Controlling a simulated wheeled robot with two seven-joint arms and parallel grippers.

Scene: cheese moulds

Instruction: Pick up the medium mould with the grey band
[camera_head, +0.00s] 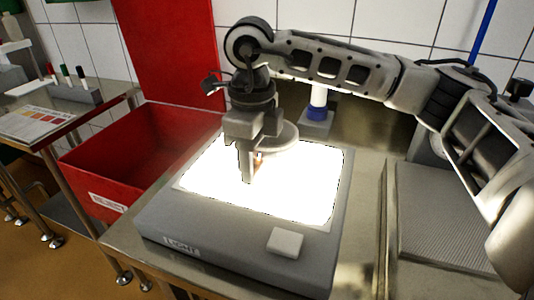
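My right gripper (250,172) points down over the lit panel (310,190) of a grey light box (215,240). A round, pale grey thing (284,137) shows just right of the fingers, partly hidden by them. It may be a mould, but its size and any band cannot be made out. I cannot tell whether the fingers grip it or only stand in front of it. A small brownish patch shows beside the fingers, too small to identify. My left gripper is not in view.
A red bin (95,160) stands left of the light box. A white and blue cylinder (318,102) stands behind it. A ribbed grey surface (445,225) lies to the right. At far left, a side table holds pens (66,76) and a colour chart (38,122).

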